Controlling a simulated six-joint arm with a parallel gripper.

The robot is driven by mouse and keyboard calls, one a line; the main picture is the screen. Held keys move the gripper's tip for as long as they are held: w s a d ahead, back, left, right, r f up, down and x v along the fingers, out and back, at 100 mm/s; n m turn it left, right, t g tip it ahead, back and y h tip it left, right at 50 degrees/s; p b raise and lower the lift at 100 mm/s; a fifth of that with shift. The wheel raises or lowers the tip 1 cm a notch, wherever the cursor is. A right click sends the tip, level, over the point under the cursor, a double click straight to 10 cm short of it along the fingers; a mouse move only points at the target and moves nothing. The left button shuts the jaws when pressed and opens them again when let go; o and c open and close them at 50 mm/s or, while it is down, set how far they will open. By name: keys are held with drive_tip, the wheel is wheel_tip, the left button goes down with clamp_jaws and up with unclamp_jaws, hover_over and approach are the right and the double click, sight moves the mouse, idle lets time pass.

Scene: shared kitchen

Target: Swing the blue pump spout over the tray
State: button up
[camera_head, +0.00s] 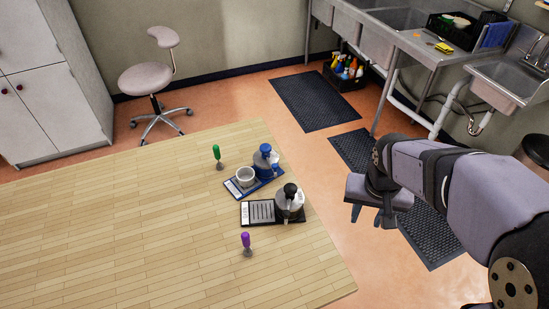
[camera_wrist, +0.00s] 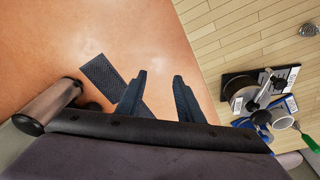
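The blue pump dispenser (camera_head: 265,158) stands at the right part of the wooden table. Its blue spout (camera_head: 275,169) seems to point to the lower right, away from the cup. In the wrist view the blue pump (camera_wrist: 262,117) and the cup (camera_wrist: 284,123) show at the right edge, partly covered by other things. My gripper (camera_head: 367,215) is off the table's right edge, well apart from the pump. In the wrist view its fingers (camera_wrist: 160,77) are spread and empty.
A black-topped pump (camera_head: 290,201) with a black tray (camera_head: 258,222) stands close in front of the blue one. A green-handled tool (camera_head: 217,153) and a purple-handled one (camera_head: 246,241) stand nearby. The table's left side (camera_head: 100,235) is clear.

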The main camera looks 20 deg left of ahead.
drive_tip(key=w+a+r+n+t+p, duration=0.1)
drive_tip(key=w+a+r, duration=0.1)
drive_tip(key=a, duration=0.4)
drive_tip(key=w+a+r, duration=0.2)
drive_tip(key=a, duration=0.3)
drive_tip(key=t+y+p, duration=0.1)
drive_tip(key=y, duration=0.1)
approach(275, 165)
drive_tip(key=shift+n, duration=0.3)
drive_tip(key=shift+p+x, duration=1.4)
drive_tip(key=shift+x, duration=2.3)
drive_tip(key=shift+s, duration=0.1)
drive_tip(key=shift+c, duration=0.4)
clamp_jaws()
